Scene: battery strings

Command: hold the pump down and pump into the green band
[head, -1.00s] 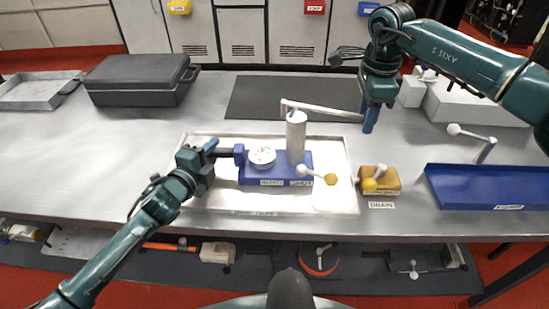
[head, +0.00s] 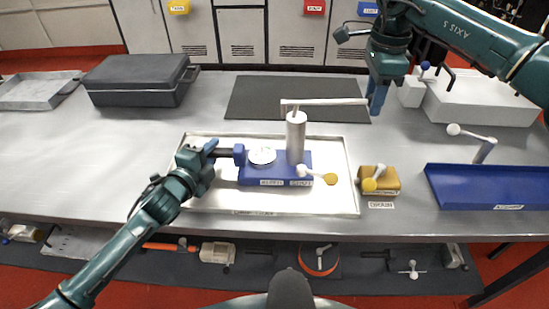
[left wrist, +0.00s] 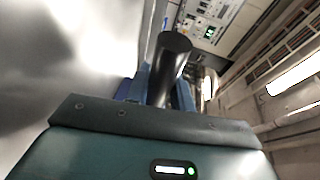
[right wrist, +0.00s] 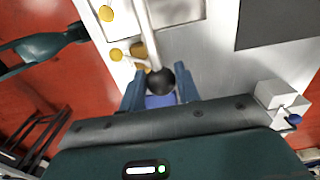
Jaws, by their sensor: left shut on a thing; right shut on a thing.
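The pump has a blue base (head: 275,181), a round white gauge (head: 262,156) and an upright silver cylinder (head: 296,140). The gauge's needle and band are too small to read. A pale lever (head: 330,102) runs right from the cylinder top, about level. My left gripper (head: 213,154) is shut on the dark handle (head: 225,152) at the base's left end; the handle also shows in the left wrist view (left wrist: 168,62). My right gripper (head: 376,101) is shut on the lever's outer end, whose black knob (right wrist: 161,81) shows between the fingers in the right wrist view.
The pump stands in a shallow white tray (head: 340,205). A yellow-knobbed valve lever (head: 316,172) is at the base's right. A yellow drain block (head: 384,183), a blue tray (head: 485,190) and a white box (head: 490,104) lie to the right. A black case (head: 140,80) stands back left.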

